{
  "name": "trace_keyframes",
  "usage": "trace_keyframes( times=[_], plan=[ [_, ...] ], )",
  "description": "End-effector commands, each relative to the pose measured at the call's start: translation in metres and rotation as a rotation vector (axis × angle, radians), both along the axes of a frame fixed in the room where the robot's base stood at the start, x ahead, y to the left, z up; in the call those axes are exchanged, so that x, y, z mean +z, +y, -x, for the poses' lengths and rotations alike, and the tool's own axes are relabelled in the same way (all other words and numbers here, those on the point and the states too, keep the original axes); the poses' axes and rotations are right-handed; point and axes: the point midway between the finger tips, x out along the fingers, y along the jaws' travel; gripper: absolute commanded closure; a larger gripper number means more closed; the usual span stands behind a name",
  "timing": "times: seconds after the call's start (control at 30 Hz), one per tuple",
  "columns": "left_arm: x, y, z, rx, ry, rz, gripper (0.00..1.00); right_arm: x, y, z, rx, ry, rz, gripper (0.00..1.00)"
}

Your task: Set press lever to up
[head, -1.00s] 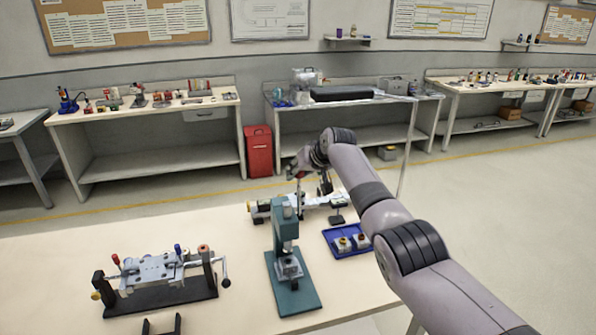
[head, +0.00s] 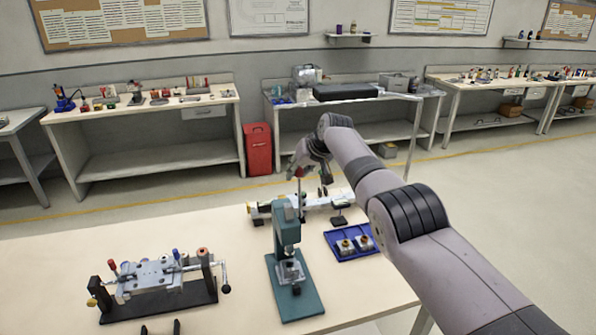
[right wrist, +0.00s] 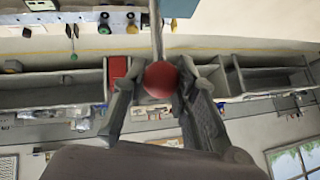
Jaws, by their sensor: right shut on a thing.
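The press (head: 289,240) is a teal stand on a teal base plate, on the near bench. Its lever (right wrist: 156,30) is a thin metal rod with a red ball knob (right wrist: 161,79). In the head view, the knob (head: 299,172) is small above the press, with the rod standing close to upright below it. My right gripper (right wrist: 160,84) is shut on the red knob, one finger on each side. In the head view the right gripper (head: 300,170) is small and partly hidden by its own wrist.
A blue tray (head: 349,256) with small fittings sits right of the press. A clamp fixture (head: 155,278) stands on the left, and a grey rail device (head: 262,211) lies behind the press. The bench is bare between fixture and press.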

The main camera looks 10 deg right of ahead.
Motion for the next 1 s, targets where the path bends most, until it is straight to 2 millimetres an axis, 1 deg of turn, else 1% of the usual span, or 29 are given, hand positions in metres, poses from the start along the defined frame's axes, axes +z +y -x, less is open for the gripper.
trace_keyframes(
  times=[0.03, 0.13, 0.17, 0.43, 0.83, 1.0],
  plan=[
    [0.000, 0.000, 0.001, 0.000, 0.001, 0.000, 0.53, -0.004, 0.000, 0.002, 0.001, 0.010, 0.001, 1.00],
    [0.000, 0.000, 0.001, 0.000, 0.001, 0.000, 0.53, -0.004, 0.001, 0.002, 0.002, 0.011, 0.001, 1.00],
    [0.000, 0.000, 0.001, 0.000, 0.001, 0.000, 0.53, -0.004, 0.001, 0.002, 0.002, 0.011, 0.001, 0.72],
    [0.000, 0.000, 0.001, 0.000, 0.002, 0.000, 0.53, -0.003, 0.000, 0.001, 0.001, 0.007, 0.000, 0.54],
    [0.000, 0.003, 0.002, 0.000, 0.002, -0.004, 0.53, 0.000, 0.000, 0.001, 0.000, 0.004, 0.000, 0.53],
    [0.000, 0.002, 0.001, 0.000, 0.001, -0.002, 0.53, 0.006, -0.002, 0.004, 0.002, 0.002, -0.002, 0.53]
  ],
)
